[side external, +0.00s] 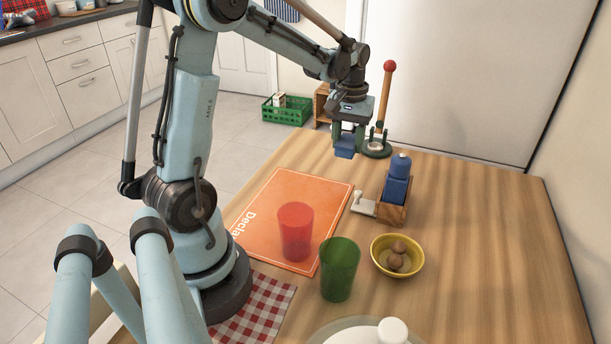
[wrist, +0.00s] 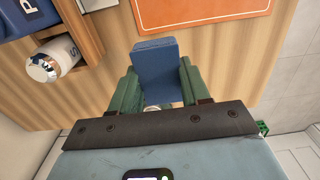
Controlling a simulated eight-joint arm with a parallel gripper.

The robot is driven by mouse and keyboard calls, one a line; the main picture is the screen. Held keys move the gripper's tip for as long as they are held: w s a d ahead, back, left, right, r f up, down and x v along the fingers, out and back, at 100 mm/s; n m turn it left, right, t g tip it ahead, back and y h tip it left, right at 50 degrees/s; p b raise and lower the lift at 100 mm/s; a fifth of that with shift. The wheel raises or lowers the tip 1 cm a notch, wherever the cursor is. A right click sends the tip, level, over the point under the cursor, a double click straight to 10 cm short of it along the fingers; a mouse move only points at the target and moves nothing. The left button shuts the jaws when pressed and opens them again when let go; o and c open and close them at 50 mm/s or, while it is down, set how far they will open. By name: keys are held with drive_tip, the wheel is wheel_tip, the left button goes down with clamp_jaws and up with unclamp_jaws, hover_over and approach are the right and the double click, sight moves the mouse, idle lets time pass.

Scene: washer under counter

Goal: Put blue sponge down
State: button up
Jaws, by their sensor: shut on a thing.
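The blue sponge (side external: 345,147) is a small dark blue block. My gripper (side external: 347,138) is shut on it, one green finger on each side, and holds it at the far edge of the wooden table. In the wrist view the sponge (wrist: 157,70) sits between the two green fingers of my gripper (wrist: 160,88), its far end sticking out past the tips. I cannot tell whether the sponge touches the table or hangs a little above it.
A stand with a red-knobbed wooden handle (side external: 384,100) is just right of my gripper. The wooden table (side external: 480,230) holds an orange sheet (side external: 262,215), a red cup (side external: 296,232), a green cup (side external: 340,270), a yellow bowl (side external: 378,262) and a wooden box (side external: 391,213) with blue items.

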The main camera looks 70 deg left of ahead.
hover_over(331, 165)
wheel_tip(331, 165, down, 4)
drive_tip(key=shift+d+r, duration=0.1)
drive_tip(key=shift+d, duration=0.05)
drive_tip(key=shift+f, duration=2.1)
drive_tip(key=shift+f, duration=0.1)
drive_tip(key=o, duration=1.3)
wheel_tip(331, 165, up, 12)
drive_tip(key=s+d+m+t, duration=0.2)
drive_tip(key=d+m, duration=0.1)
drive_tip(key=d, duration=0.5)
drive_tip(key=s+d+r+m+t, duration=0.1)
drive_tip(key=s+d+m+t, duration=0.1)
drive_tip(key=d, duration=0.6)
drive_tip(key=s+d+m+t, duration=0.3)
drive_tip(key=s+d+m, duration=0.1)
drive_tip(key=d, duration=0.4)
drive_tip(key=shift+d+r, duration=0.25)
drive_tip(key=shift+d, duration=0.05)
